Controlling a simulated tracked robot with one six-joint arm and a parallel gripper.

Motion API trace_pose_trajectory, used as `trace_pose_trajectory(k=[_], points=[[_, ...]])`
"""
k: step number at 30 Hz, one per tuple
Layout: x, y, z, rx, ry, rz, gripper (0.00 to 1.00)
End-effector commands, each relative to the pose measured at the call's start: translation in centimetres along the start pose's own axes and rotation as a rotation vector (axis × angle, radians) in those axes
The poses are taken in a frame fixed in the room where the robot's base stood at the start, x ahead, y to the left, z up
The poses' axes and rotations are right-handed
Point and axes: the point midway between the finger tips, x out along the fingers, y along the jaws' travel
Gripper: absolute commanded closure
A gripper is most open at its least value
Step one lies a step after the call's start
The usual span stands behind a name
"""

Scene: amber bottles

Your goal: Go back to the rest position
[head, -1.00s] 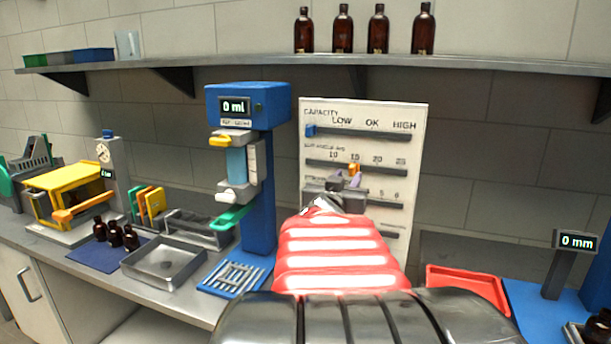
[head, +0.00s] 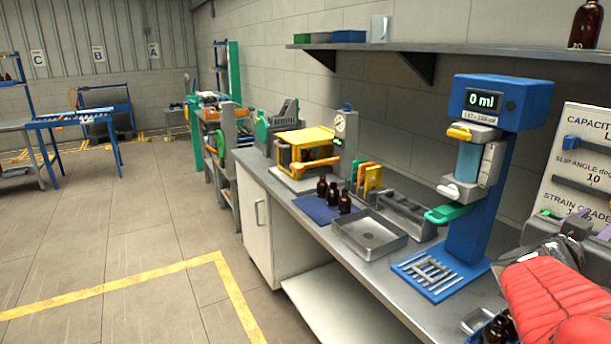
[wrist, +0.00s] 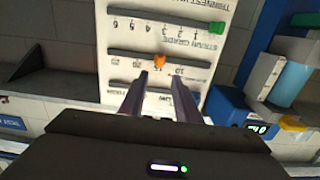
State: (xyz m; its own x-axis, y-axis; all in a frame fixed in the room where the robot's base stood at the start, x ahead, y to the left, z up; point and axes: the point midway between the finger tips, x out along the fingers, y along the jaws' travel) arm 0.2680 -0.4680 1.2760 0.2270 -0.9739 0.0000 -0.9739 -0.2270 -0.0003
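My gripper (head: 588,228) is at the right edge of the head view, at the end of my red arm and in front of the white slider panel (head: 592,112). In the wrist view its two fingers (wrist: 162,88) are apart with nothing between them, so it is open and empty. The panel (wrist: 182,40) appears upside down beyond the fingertips, with an orange slider (wrist: 159,61) on the middle scale and a green slider (wrist: 216,27) on another. The fingers look clear of the panel, though the exact distance cannot be told.
The blue dispenser (head: 470,220) reading 0 ml stands left of my arm. A metal tray (head: 352,250) and several small amber bottles (head: 322,185) on a blue mat (head: 300,208) are further left. A shelf (head: 460,52) runs above. Open floor (head: 130,230) lies left.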

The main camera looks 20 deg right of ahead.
Motion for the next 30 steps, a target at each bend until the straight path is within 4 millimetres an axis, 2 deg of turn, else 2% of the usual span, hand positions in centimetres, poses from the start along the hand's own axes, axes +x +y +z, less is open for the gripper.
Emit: trace_pose_trajectory(k=[5, 8, 14, 20, 23, 27, 30], points=[[-0.4, -2.0, 0.4, 0.017, -0.019, -0.046, 0.70], [-1.1, -4.6, 1.0, 0.042, -0.044, -0.103, 0.70], [-3.4, -11.0, 2.3, 0.097, -0.113, -0.249, 0.70], [-9.1, -17.4, 3.0, 0.078, -0.188, -0.499, 0.70], [-12.9, -20.5, 3.9, 0.054, -0.243, -0.631, 0.70], [-19.4, -23.9, 5.6, -0.004, -0.339, -0.820, 0.70], [-24.4, -25.2, 7.2, -0.062, -0.418, -0.943, 0.70]])
